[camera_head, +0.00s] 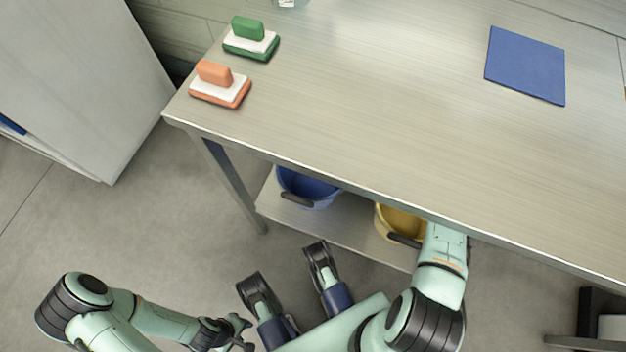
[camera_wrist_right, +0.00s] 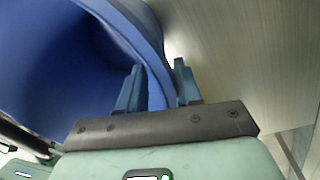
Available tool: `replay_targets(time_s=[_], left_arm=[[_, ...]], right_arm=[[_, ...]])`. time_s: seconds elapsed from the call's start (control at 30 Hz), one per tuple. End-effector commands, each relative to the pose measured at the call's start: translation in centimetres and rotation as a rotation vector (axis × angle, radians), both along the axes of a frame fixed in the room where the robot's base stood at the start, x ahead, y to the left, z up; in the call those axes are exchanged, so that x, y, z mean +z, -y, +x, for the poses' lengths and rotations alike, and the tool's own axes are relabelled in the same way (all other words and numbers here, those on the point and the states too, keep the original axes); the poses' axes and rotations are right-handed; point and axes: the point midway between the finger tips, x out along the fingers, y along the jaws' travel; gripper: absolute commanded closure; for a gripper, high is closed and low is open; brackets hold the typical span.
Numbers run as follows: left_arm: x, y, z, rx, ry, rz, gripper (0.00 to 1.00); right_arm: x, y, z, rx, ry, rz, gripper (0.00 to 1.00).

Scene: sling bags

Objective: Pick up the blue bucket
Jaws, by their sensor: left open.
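The blue bucket (camera_head: 310,190) stands on the low shelf under the table; the tabletop hides part of it. In the right wrist view, the blue bucket (camera_wrist_right: 50,70) fills the upper left, with its curved rim close up. My right gripper (camera_wrist_right: 158,75) is open around the rim, one finger inside the bucket and one outside. Narrow gaps seem to show between fingers and wall. In the head view the tabletop hides this gripper. My left gripper (camera_head: 244,332) is open and empty over the floor at the lower left, away from the bucket.
A yellow bucket (camera_head: 400,222) stands on the same shelf (camera_head: 335,229), near my right arm. The tabletop (camera_head: 380,120) overhangs both buckets. A table leg (camera_head: 232,185) stands left of the blue bucket. Green and orange erasers and a blue sheet (camera_head: 525,65) lie on top.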

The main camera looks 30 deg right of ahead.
Motion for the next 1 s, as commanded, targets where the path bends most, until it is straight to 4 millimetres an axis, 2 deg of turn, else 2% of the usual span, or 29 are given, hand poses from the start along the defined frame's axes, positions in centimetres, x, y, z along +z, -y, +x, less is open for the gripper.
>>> replay_targets(time_s=[0.27, 0.3, 0.4, 1.0], left_arm=[[0.04, 0.02, 0.06, -0.002, 0.003, 0.000, 0.57], [0.04, 0.03, 0.06, -0.002, 0.003, 0.000, 0.57], [0.05, 0.02, 0.07, -0.002, 0.003, 0.000, 0.57], [0.05, 0.02, 0.07, -0.002, 0.003, 0.000, 0.57]], right_arm=[[-0.51, -0.08, -0.01, 0.001, 0.001, -0.001, 0.66], [-0.50, -0.09, -0.01, 0.001, 0.001, -0.001, 0.70], [-0.49, -0.09, -0.01, 0.001, 0.001, -0.001, 1.00], [-0.46, -0.07, -0.01, 0.000, 0.000, -0.001, 1.00]])
